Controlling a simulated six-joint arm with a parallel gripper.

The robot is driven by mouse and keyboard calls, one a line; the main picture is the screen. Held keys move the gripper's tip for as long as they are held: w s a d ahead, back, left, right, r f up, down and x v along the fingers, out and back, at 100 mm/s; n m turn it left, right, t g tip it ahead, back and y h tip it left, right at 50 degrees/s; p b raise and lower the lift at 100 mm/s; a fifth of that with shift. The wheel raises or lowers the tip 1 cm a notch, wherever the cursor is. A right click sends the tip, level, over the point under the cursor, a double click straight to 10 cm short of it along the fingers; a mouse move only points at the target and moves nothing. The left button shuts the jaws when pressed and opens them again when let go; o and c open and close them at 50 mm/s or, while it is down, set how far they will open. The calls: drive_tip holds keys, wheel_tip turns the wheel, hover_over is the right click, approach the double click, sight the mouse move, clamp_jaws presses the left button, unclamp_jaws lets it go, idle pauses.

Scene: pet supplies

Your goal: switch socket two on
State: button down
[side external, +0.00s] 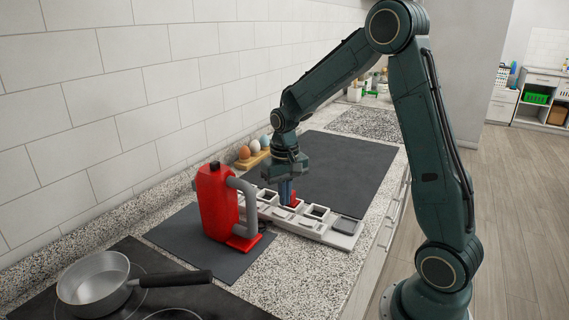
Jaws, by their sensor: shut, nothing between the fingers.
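A pale power strip (328,232) lies on the counter, with several dark square sockets along it. A small red part (295,202) shows on the strip right beside my fingertips; it looks like a switch, but its position is too small to tell. My gripper (287,201) points down over the middle of the strip with its fingers shut and empty. The fingertips are at or just above the strip; I cannot tell whether they touch it. They hide part of the strip behind them. The socket numbers cannot be read.
A red jug-like container (216,203) with a grey handle stands just left of the strip and hides its left end. A pan (95,285) sits on the hob at front left. Egg-shaped things (254,147) stand in a wooden holder by the wall. A dark mat (352,165) lies behind the strip.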

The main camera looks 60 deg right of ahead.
sight(285, 214)
drive_tip(key=shift+r, duration=2.05)
drive_tip(key=s+a+r+n+t, duration=0.3)
drive_tip(key=s+a+r, duration=0.5)
drive_tip(key=s+r, duration=0.1)
drive_tip(key=s+a+r+n+t, duration=0.2)
drive_tip(key=s+a+n, duration=0.1)
drive_tip(key=s, duration=0.8)
drive_tip(key=shift+a+t, duration=0.3)
drive_tip(key=shift+a, duration=0.4)
